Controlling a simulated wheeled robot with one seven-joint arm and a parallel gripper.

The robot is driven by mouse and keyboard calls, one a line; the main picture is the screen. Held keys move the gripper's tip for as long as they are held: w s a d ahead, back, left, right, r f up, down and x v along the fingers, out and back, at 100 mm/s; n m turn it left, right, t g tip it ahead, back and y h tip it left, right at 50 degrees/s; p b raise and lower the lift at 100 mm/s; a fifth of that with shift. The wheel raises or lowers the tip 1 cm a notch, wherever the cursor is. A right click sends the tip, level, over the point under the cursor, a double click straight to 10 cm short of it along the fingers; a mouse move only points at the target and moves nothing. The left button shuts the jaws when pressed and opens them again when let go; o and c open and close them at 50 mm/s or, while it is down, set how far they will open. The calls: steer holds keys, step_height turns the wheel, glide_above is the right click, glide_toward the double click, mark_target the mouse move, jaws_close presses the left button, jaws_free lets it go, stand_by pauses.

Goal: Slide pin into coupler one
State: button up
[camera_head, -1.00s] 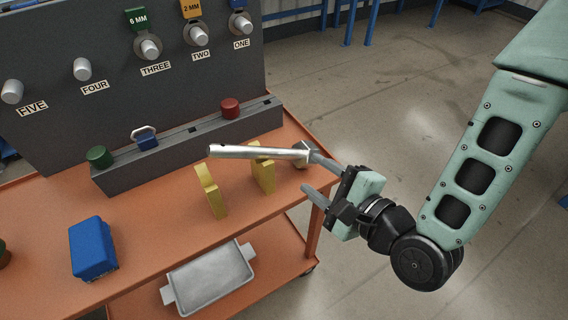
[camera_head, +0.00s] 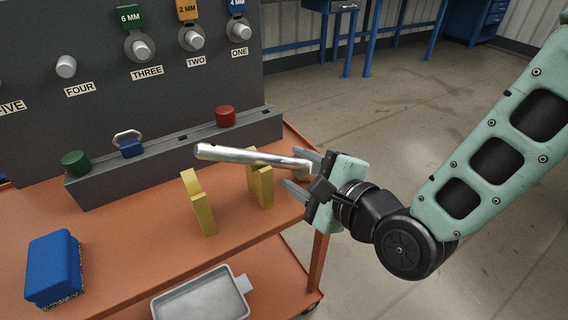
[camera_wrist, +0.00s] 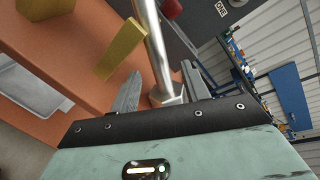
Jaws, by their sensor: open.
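The metal pin (camera_head: 235,155) lies nearly level over two yellow stands (camera_head: 198,202), its flanged end to the right; I cannot tell whether it touches both. My gripper (camera_head: 291,168) is open at the flanged end, with its fingers reaching left. In the wrist view the pin (camera_wrist: 155,45) runs between the two spread fingers (camera_wrist: 160,85), its hex flange close to the palm. Coupler one (camera_head: 238,30) is on the grey upright panel, above the "ONE" label and under a blue "4 MM" tag.
Couplers two (camera_head: 191,39) and three (camera_head: 139,47) are to the left of coupler one. A grey rail (camera_head: 165,160) holds green, blue and red plugs. A blue brush (camera_head: 53,268) lies on the orange cart (camera_head: 130,235). A grey tray (camera_head: 205,300) is below. Open floor lies right.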

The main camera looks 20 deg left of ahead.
mark_target(285, 162)
steer(key=x, duration=0.5)
steer(key=shift+s+a, duration=0.1)
jaws_close()
steer(key=shift+r, duration=0.15)
